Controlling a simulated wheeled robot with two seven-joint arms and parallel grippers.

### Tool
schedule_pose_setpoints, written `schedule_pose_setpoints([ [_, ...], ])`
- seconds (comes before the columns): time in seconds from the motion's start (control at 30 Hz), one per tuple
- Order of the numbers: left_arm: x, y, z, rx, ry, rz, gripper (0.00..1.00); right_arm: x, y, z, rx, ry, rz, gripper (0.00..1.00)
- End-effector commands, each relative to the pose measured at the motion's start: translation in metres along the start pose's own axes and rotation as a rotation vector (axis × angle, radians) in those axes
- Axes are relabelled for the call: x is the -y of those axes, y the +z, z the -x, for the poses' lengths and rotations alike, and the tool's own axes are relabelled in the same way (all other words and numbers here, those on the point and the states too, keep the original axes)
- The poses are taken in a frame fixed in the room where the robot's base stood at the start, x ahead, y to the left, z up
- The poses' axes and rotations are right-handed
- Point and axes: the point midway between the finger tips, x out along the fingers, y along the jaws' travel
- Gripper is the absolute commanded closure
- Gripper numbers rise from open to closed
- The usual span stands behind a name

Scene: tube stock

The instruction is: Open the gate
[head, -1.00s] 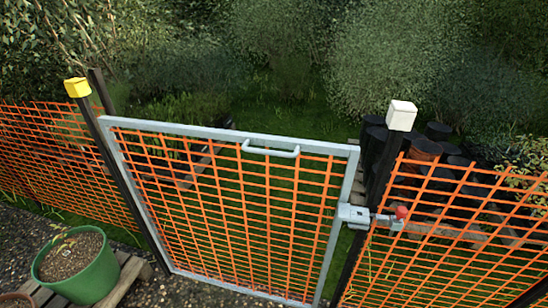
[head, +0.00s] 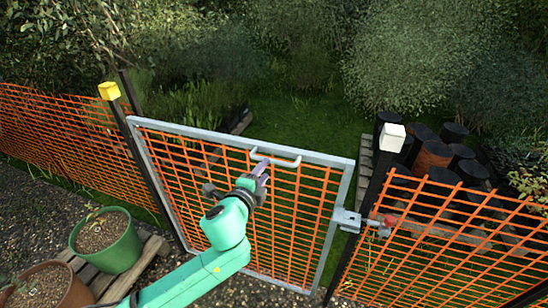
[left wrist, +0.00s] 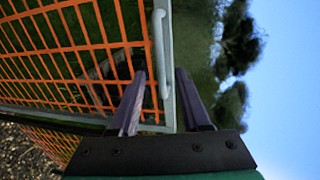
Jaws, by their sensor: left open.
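The gate has a grey metal frame (head: 345,190) filled with orange mesh and stands in line with the fence in the head view. A grey latch (head: 347,220) with a red part (head: 388,221) is at the gate's right edge by the dark post. My left gripper (head: 263,170) is at the handle's left end. In the left wrist view, its open purple fingers (left wrist: 161,75) lie on either side of the handle (left wrist: 158,50) and top rail; contact cannot be told. My right gripper is out of view.
Orange mesh fence (head: 60,140) runs left, and more mesh (head: 450,230) runs right. A green pot (head: 108,240) stands on a pallet at lower left. Black pots (head: 455,133) stand behind. Grass beyond is open.

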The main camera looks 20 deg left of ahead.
Motion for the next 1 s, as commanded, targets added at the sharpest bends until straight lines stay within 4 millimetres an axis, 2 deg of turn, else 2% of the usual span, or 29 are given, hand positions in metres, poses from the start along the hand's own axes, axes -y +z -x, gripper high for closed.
schedule_pose_setpoints([
  [0.1,0.003,0.000,-0.032,0.001,-0.001,0.002,0.53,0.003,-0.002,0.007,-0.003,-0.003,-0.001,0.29],
  [0.3,0.001,-0.001,-0.066,-0.001,0.000,0.003,0.53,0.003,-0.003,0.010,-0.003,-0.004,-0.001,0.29],
  [0.4,0.000,0.000,-0.072,-0.001,0.001,0.002,0.53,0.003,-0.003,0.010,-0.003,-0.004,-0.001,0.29],
  [0.63,-0.001,-0.001,-0.073,-0.002,0.001,0.002,0.53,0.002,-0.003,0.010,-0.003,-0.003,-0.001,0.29],
  [0.7,-0.001,-0.001,-0.073,-0.002,0.001,0.002,0.80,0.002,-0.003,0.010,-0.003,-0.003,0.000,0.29],
  [0.77,-0.001,0.000,-0.073,-0.002,0.001,0.002,1.00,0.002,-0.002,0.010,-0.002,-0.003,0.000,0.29],
  [1.0,-0.001,0.000,-0.073,-0.001,0.002,0.002,1.00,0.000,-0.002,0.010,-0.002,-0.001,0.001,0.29],
])
